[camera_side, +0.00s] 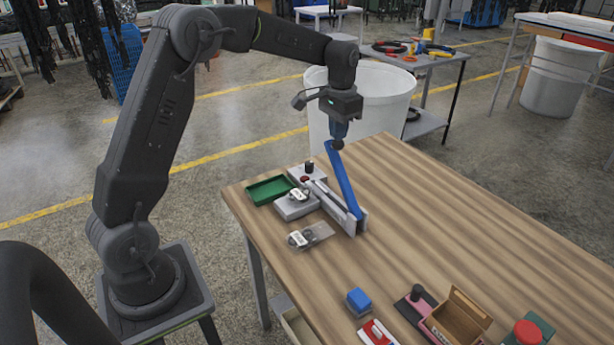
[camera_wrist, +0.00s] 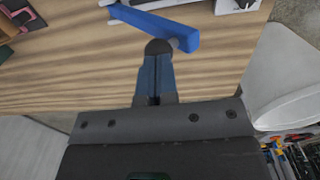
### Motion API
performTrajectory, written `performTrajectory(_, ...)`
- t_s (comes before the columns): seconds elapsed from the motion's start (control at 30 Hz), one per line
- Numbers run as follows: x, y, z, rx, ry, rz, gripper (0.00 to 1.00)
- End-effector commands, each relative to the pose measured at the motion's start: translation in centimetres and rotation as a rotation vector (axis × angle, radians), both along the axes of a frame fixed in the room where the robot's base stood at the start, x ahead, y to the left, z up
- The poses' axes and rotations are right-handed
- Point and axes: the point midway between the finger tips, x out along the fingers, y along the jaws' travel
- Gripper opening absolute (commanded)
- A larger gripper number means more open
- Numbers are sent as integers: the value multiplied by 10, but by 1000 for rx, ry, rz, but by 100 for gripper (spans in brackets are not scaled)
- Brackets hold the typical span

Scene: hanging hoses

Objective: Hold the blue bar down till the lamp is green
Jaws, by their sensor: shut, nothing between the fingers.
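The blue bar (camera_side: 344,180) slants up from a grey bracket (camera_side: 352,222) on the wooden table, with its free end raised. In the wrist view the bar (camera_wrist: 155,22) lies beyond my fingertips. My gripper (camera_side: 338,138) is shut and points down at the bar's raised end. A dark round knob shows at the fingertips (camera_wrist: 157,50); I cannot tell whether they touch the bar. A small dark red spot (camera_side: 305,180) shows on a light grey box by the bar, possibly the lamp. I see no green light there.
A green tray (camera_side: 270,190) and grey blocks with white-faced devices (camera_side: 297,238) stand left of the bar. A blue block (camera_side: 359,301), an open cardboard box (camera_side: 457,318) and a red-topped item (camera_side: 527,332) sit near the front edge. The table's right side is clear.

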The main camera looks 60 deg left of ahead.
Motion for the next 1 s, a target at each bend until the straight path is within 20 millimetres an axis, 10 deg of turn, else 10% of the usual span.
performTrajectory(1.0,0,-26,61,1,-2,0,0)
